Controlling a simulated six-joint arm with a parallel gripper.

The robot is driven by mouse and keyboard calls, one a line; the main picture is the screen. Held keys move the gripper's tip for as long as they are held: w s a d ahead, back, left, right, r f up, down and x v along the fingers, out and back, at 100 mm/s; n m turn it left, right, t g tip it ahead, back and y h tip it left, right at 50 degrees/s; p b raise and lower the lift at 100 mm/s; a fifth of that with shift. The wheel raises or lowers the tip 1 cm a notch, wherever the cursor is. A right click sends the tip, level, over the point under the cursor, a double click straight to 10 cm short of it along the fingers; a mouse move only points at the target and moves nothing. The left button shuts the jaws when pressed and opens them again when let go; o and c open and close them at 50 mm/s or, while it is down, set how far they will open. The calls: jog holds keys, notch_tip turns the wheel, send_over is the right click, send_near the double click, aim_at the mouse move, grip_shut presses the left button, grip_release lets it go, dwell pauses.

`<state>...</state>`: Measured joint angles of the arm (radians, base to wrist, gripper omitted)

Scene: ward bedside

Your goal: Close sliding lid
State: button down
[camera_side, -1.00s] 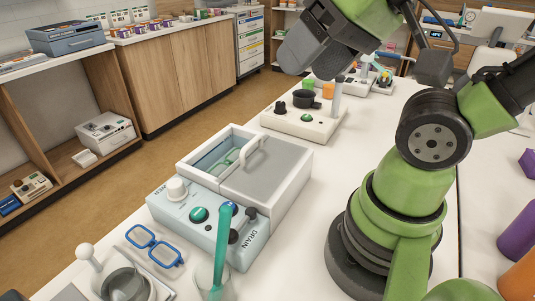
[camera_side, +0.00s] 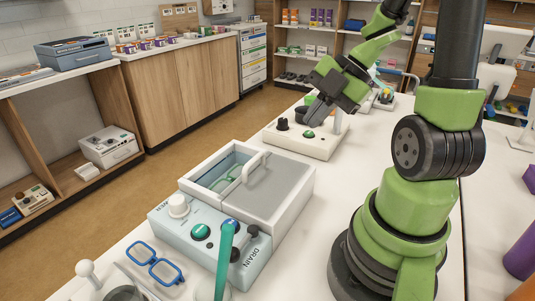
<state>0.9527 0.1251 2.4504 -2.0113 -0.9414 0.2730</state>
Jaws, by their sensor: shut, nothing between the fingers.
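The sliding lid (camera_side: 272,183) is a grey panel on a white-rimmed bath unit (camera_side: 302,196) in the centre. It covers the right part of the top, and its white arched handle (camera_side: 255,165) stands at its left edge. The left part is open and shows a pale blue inside (camera_side: 212,172) with a green-framed item in it. My gripper (camera_side: 312,118) is shut and empty. It is well behind the lid, close to a second white unit (camera_side: 312,143), and apart from the lid handle. I cannot tell whether it touches that second unit.
Blue glasses (camera_side: 153,261) lie on the table left of the bath unit. A teal-handled tool (camera_side: 223,262) stands upright in front of its control panel. A dark pot sits on the second unit, partly hidden by my gripper. Purple objects (camera_side: 522,252) are at the right.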

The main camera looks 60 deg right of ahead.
send_near(267, 174)
jog(key=a+f, duration=0.2)
jog(key=a, duration=0.1)
jog(key=shift+w+a+f, duration=0.15)
jog(key=shift+a+f, duration=0.05)
jog(key=shift+f, duration=0.1)
jog(key=w, duration=0.3)
jog(key=shift+w+f, duration=0.15)
jog(key=shift+f, duration=0.15)
jog(key=shift+w+f, duration=0.1)
jog(key=shift+w, duration=0.25)
jog(key=w, duration=1.1)
jog(key=shift+w, duration=0.25)
